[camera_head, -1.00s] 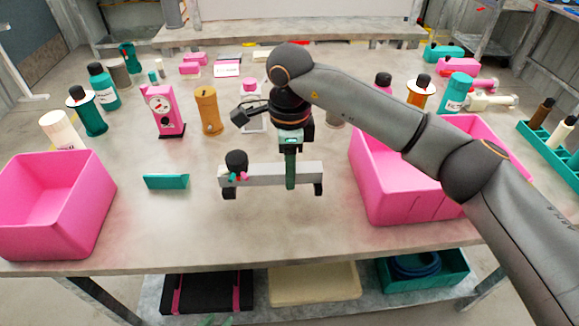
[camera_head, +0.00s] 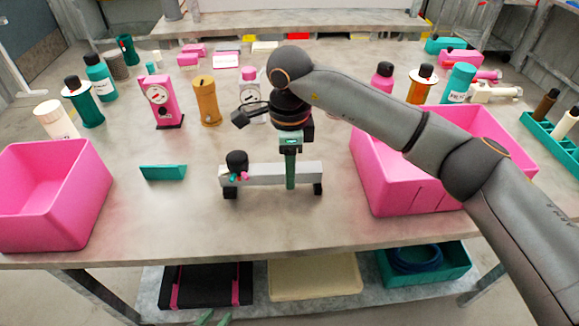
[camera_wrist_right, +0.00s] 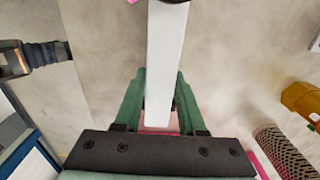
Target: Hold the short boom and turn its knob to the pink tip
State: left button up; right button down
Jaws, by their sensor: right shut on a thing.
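The short boom (camera_head: 268,175) is a pale grey bar with dark feet at both ends, level near the table's front middle. A black knob (camera_head: 237,161) stands on its left end, with small pink, red and teal tips around its base. My right gripper (camera_head: 291,172) points down and is shut on the boom right of its middle. In the right wrist view the bar (camera_wrist_right: 166,70) runs between the green fingers. Whether the feet touch the table is unclear. Two green fingertips of my left gripper (camera_head: 214,318) show apart at the bottom edge, below the tabletop; the rest is out of view.
Pink bins stand left (camera_head: 95,205) and right (camera_head: 375,180) of the boom. A teal block (camera_head: 163,172) lies to its left. A pink gauge unit (camera_head: 160,100), an ochre bottle (camera_head: 206,100) and other containers stand behind. The table's front strip is clear.

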jog(key=shift+f+b, duration=0.55)
jog(key=shift+f, duration=0.25)
pick_arm(q)
jog(key=shift+s+a+f, duration=0.1)
jog(key=shift+a+f, duration=0.05)
jog(key=shift+f, duration=0.25)
jog(key=shift+o, duration=0.3)
jog(key=shift+s+f, duration=0.1)
